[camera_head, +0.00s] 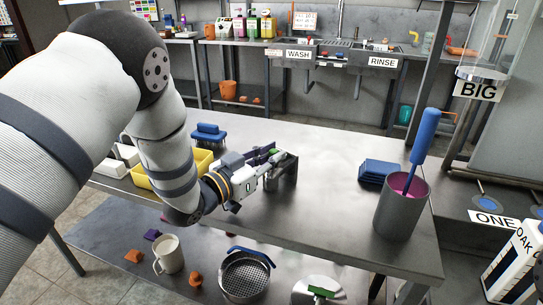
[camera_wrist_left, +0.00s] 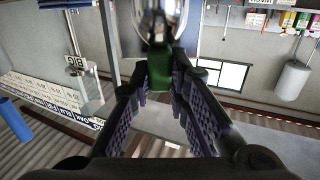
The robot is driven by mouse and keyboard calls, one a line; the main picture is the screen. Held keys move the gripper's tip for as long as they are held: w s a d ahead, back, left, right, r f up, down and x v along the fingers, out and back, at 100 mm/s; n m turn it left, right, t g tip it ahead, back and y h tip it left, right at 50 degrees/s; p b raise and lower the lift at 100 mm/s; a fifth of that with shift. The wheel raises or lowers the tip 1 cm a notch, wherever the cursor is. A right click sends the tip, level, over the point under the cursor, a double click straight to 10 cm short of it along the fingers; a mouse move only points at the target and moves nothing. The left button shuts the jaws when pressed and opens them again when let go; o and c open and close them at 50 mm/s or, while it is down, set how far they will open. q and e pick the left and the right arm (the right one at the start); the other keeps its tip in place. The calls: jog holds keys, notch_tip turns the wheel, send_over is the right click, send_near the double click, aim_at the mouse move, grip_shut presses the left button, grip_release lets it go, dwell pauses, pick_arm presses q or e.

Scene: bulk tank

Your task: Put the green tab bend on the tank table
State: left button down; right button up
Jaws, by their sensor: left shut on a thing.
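My left gripper (camera_head: 268,164) reaches over the steel table (camera_head: 320,165) from the left. It is shut on the green tab of a shiny metal bend (camera_head: 286,172). In the left wrist view, the fingers (camera_wrist_left: 160,88) close around the green tab (camera_wrist_left: 160,72), and the shiny pipe part (camera_wrist_left: 160,18) shows beyond them at the top edge. The bend is over the middle of the table; I cannot tell whether it touches the top. My right gripper is not in view.
A grey pot (camera_head: 402,212) with a blue-handled brush stands at the right, beside blue pads (camera_head: 380,172). A yellow tray (camera_head: 160,178) and a blue brush (camera_head: 208,132) are at the left. A mug (camera_head: 168,255) and strainer (camera_head: 245,280) are below.

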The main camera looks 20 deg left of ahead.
pick_arm(q)
jog(key=c, duration=1.5)
grip_release()
jog(key=shift+c, duration=0.2)
jog(key=shift+r, duration=0.15)
jog(key=p+v, duration=0.1)
jog(key=v, duration=1.1)
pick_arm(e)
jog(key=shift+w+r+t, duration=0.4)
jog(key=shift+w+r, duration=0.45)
